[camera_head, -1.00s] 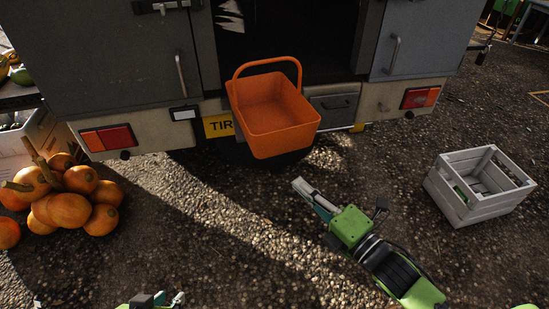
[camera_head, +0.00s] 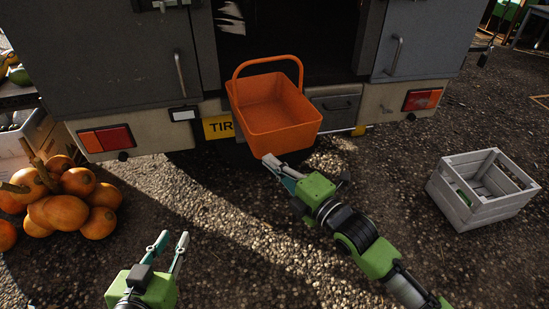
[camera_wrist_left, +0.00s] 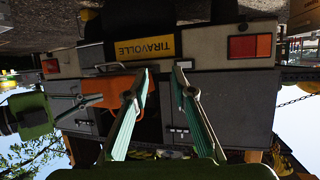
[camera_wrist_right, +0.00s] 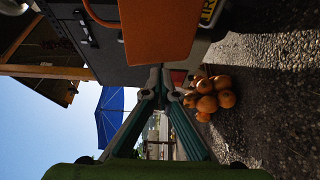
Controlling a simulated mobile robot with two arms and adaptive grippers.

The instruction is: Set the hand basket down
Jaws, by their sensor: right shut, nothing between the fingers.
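The orange hand basket (camera_head: 272,132) is at the rear of the truck, by the open doorway, with its handle up. It is slightly tilted toward the head camera, and what bears it is hidden. My right gripper (camera_head: 268,160) is shut and empty, just below the basket's lower front in the head view; contact cannot be told. In the right wrist view the basket (camera_wrist_right: 158,35) hangs over the shut fingertips (camera_wrist_right: 160,72). My left gripper (camera_head: 173,238) is open and empty, low and left of the basket. In the left wrist view the basket (camera_wrist_left: 112,88) shows partly behind a finger.
A pile of orange pumpkins (camera_head: 62,210) lies on the ground at left. A pale slatted crate (camera_head: 484,190) stands at right. The truck's bumper (camera_head: 388,102) and doors back the basket. The gravel between pumpkins and crate is clear.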

